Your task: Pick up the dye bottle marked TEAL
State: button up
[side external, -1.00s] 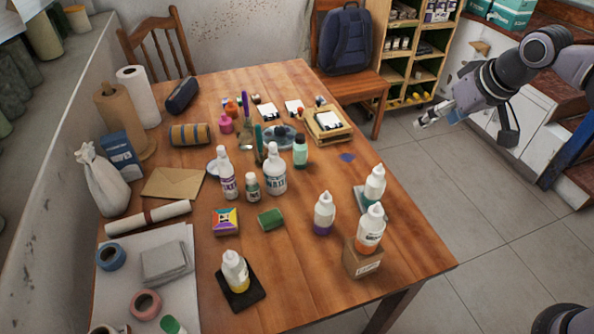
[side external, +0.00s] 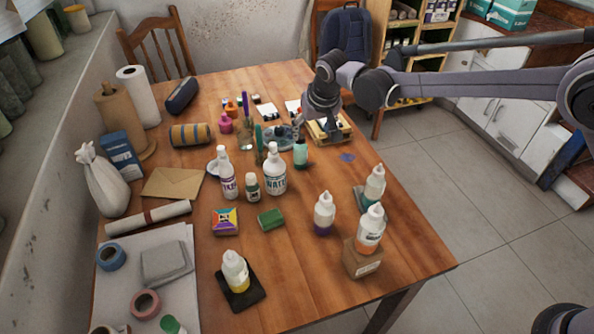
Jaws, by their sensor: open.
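A white-capped squeeze bottle with teal-green liquid low in it (side external: 375,184) stands upright on a grey-green pad at the table's right side; its label is too small to read. Similar bottles hold purple (side external: 323,215), orange (side external: 369,230) and yellow (side external: 235,272) liquid. A green bottle (side external: 300,154) stands farther back near the table's middle. My gripper (side external: 298,132) is open, pointing down over the far part of the table, just above or behind the green bottle. Its fingertips are small and partly blurred against the clutter, and I cannot tell whether they touch anything.
The orange bottle stands on a cardboard box (side external: 362,262), close in front of the teal one. White bottles (side external: 275,172), a green sponge (side external: 271,218) and a wooden tray (side external: 335,137) crowd the middle and back.

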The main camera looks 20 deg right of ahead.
aim_at(300, 154)
jog(key=x, duration=0.4)
jog(key=a+x, duration=0.1)
jog(key=x, duration=0.2)
jog(key=shift+f, duration=0.1)
jog(key=shift+s+a+x, duration=0.1)
jog(key=shift+a+x, duration=0.05)
jog(key=shift+x, duration=1.15)
jog(key=shift+s+a+x, duration=0.1)
jog(key=shift+s+x, duration=0.05)
jog(key=shift+x, duration=1.15)
jog(key=shift+f, duration=0.1)
jog(key=c, duration=1.4)
